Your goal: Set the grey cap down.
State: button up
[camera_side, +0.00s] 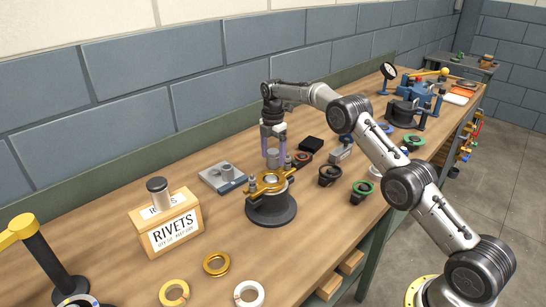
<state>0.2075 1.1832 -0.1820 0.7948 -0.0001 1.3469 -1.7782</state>
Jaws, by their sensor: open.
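My gripper (273,157) points straight down over the work fixture, its two fingers apart. A pale grey piece, possibly the grey cap (273,156), shows between or just behind the fingers; at this size I cannot tell whether they touch it. Below it is a gold ring-shaped casing part (270,182) with side lugs, resting on a round dark base (271,209). The fingertips are close above the gold part, and the exact gap is unclear.
A wooden RIVETS box (172,226) with a grey cylinder on top stands at left. A grey plate (222,178) lies behind the fixture. Dark cups (329,175) stand to the right. Loose rings, including a gold one (217,264), lie in front with bare bench between them.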

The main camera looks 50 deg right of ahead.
aim_at(273, 151)
notch_tip(273, 151, up, 6)
jog(key=shift+r, duration=0.1)
jog(key=shift+a+r, duration=0.1)
jog(key=shift+r, duration=0.6)
jog(key=s+a+r+m+t, duration=0.2)
jog(key=s+a+r+m, duration=0.25)
jog(key=s+r, duration=0.55)
jog(key=s+a+r+m+t, duration=0.1)
jog(key=s+a+r+m, duration=0.35)
jog(key=s+r, duration=0.45)
jog(key=s+a+f+m+t, duration=0.1)
jog(key=s+f+m, duration=0.1)
jog(key=s, duration=0.6)
jog(key=s+a+f+m, duration=0.1)
jog(key=s+f+m, duration=0.2)
jog(key=s, duration=0.6)
jog(key=s+a+f+m+t, duration=0.1)
jog(key=s+f+m, duration=0.2)
jog(key=s, duration=0.6)
jog(key=shift+s+a+m+t, duration=0.2)
jog(key=shift+a+m+t, duration=0.1)
jog(key=shift+a+m, duration=0.15)
